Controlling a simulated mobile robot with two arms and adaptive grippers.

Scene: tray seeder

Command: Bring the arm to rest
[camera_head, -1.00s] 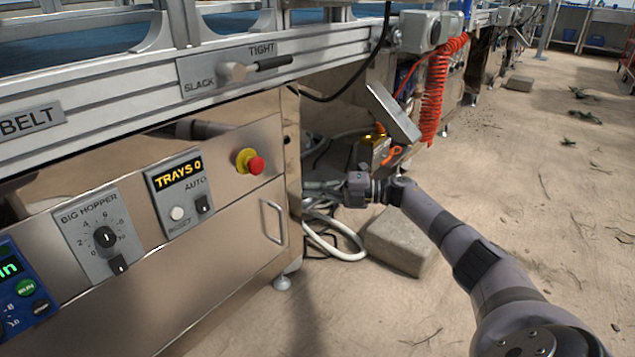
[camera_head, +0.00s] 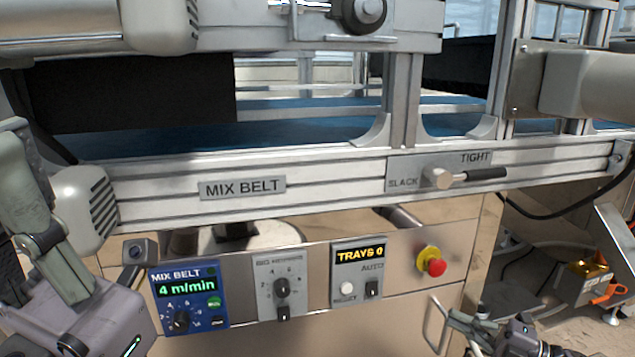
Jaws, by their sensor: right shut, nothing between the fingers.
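My right gripper (camera_head: 464,324) is at the lower right, low in front of the machine's cabinet, beside its metal handle (camera_head: 436,325). It is shut with nothing in it. Its arm runs out of the picture at the bottom right. Grey parts of my left arm stand at the left edge, in front of the machine. How its fingers stand does not show clearly.
The machine's front carries the MIX BELT dial box (camera_head: 188,296), the hopper dial (camera_head: 281,287), the TRAYS counter (camera_head: 359,270) and a red stop button (camera_head: 433,264). Above them is the slack/tight lever (camera_head: 470,176).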

